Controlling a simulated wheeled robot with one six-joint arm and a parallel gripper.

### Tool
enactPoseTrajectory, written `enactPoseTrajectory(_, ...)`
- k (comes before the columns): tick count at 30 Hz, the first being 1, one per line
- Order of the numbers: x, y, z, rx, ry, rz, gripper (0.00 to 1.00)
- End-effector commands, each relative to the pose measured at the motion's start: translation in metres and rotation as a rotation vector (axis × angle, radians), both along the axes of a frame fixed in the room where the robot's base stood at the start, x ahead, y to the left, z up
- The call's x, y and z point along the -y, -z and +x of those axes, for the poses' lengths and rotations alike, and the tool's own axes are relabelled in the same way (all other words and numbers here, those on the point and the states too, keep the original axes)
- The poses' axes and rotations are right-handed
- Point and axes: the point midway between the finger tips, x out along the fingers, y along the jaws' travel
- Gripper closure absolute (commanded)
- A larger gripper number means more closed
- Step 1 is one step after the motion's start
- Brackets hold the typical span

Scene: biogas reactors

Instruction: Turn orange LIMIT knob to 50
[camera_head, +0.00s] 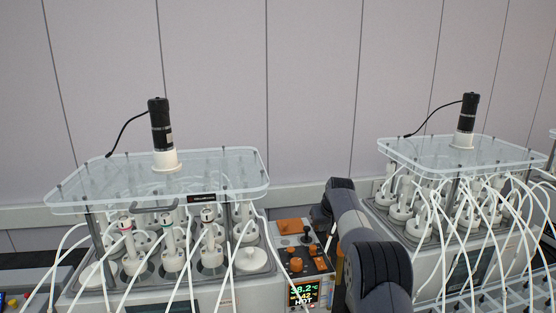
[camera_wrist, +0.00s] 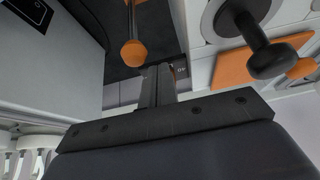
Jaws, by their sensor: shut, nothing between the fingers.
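The control panel (camera_head: 325,283) between the two reactors carries several orange knobs (camera_head: 295,264) and a lit display (camera_head: 303,293) reading 38.2 °C, 42 and HOT. I cannot read which knob is marked LIMIT. In the wrist view, my gripper (camera_wrist: 158,75) is shut and empty, its fingers together and pointing up the picture. An orange round-ended part (camera_wrist: 133,53) is just left of the fingertips, seemingly apart from them. Another orange round part (camera_wrist: 301,68) is at the right edge. In the head view my arm hides the gripper.
A black-knobbed lever (camera_wrist: 268,58) stands out at the right of my fingers, before an orange plate (camera_wrist: 232,70). The left reactor (camera_head: 160,185) and right reactor (camera_head: 465,153), with many white tubes, flank the panel closely. The grey wall behind is bare.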

Motion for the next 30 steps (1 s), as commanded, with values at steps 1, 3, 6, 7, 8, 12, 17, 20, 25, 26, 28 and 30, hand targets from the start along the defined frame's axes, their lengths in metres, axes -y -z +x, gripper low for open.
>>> enactPoseTrajectory(1,0.0000,0.0000,0.0000,0.000,0.000,0.000,1.00)
enactPoseTrajectory(3,0.0000,0.0000,0.0000,0.000,0.000,0.000,1.00)
enactPoseTrajectory(6,0.0000,-0.0001,0.0002,0.000,0.000,0.000,1.00)
enactPoseTrajectory(7,-0.0001,-0.0001,0.0003,0.000,0.000,0.000,1.00)
enactPoseTrajectory(8,-0.0001,-0.0002,0.0003,0.000,0.000,0.000,1.00)
enactPoseTrajectory(12,-0.0004,-0.0004,0.0017,0.000,0.000,0.000,1.00)
enactPoseTrajectory(17,-0.0009,-0.0003,0.0037,0.000,0.000,0.000,1.00)
enactPoseTrajectory(20,-0.0013,-0.0004,0.0048,0.000,0.000,0.000,1.00)
enactPoseTrajectory(25,-0.0016,-0.0009,0.0066,0.002,0.000,0.000,1.00)
enactPoseTrajectory(26,-0.0016,-0.0010,0.0066,0.002,0.000,0.000,1.00)
enactPoseTrajectory(28,-0.0017,-0.0012,0.0066,0.002,0.000,0.000,1.00)
enactPoseTrajectory(30,-0.0018,-0.0015,0.0066,0.003,0.000,0.001,1.00)
